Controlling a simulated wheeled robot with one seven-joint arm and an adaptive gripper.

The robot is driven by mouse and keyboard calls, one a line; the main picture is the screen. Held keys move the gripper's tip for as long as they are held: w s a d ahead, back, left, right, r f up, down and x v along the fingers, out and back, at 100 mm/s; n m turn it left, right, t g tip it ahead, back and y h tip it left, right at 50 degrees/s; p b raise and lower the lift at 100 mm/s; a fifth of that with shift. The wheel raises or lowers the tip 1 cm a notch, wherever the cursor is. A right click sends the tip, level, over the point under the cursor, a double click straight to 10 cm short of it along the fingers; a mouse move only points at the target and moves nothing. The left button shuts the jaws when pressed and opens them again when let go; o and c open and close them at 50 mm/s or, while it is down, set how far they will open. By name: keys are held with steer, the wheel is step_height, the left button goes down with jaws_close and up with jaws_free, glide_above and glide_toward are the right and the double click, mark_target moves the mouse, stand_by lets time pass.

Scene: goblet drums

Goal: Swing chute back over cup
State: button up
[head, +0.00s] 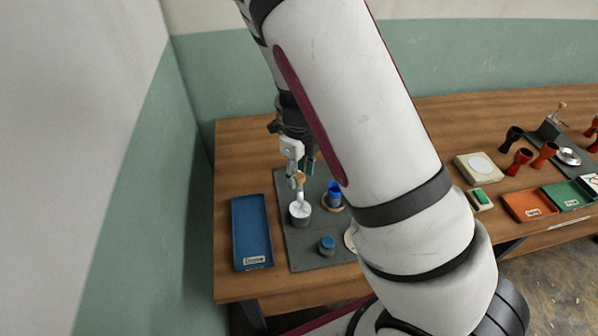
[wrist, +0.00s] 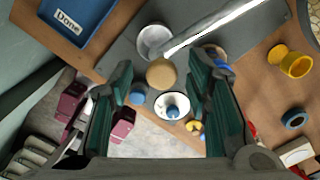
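My gripper (head: 300,166) points down over the grey mat. In the wrist view its dark green fingers (wrist: 166,92) are spread apart. A round tan knob (wrist: 160,73) shows between them, touching neither finger; in the head view the wooden knob (head: 299,179) is just below the gripper. A long bright metal strip (wrist: 215,26), which looks like the chute, runs from near the knob toward the upper right. A pale round cup (wrist: 152,41) lies beside the strip's lower end. The grey cup (head: 300,214) with white inside shows below the knob in the head view.
A blue tray labelled Done (head: 251,232) lies left of the mat (head: 303,255). A blue cup (head: 334,192) and a small blue-topped pot (head: 327,246) stand on the mat. My arm hides the table's middle. Dark, red and orange goblets (head: 519,160) stand farther right.

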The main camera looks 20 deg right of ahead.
step_height(320, 180, up, 12)
stand_by(0.6)
stand_by(0.4)
steer(key=s+a+r+n+t+b, duration=0.1)
steer(key=s+r+n+t, duration=0.1)
steer(key=s+r+n, duration=0.6)
steer(key=s+a+r+n+t+b, duration=0.1)
steer(key=s+r+n+t, duration=0.2)
steer(key=s+r+n, duration=0.5)
steer(key=s+n, duration=0.3)
steer(key=n, duration=1)
steer(key=shift+r+t, duration=0.25)
steer(key=shift+t, duration=0.05)
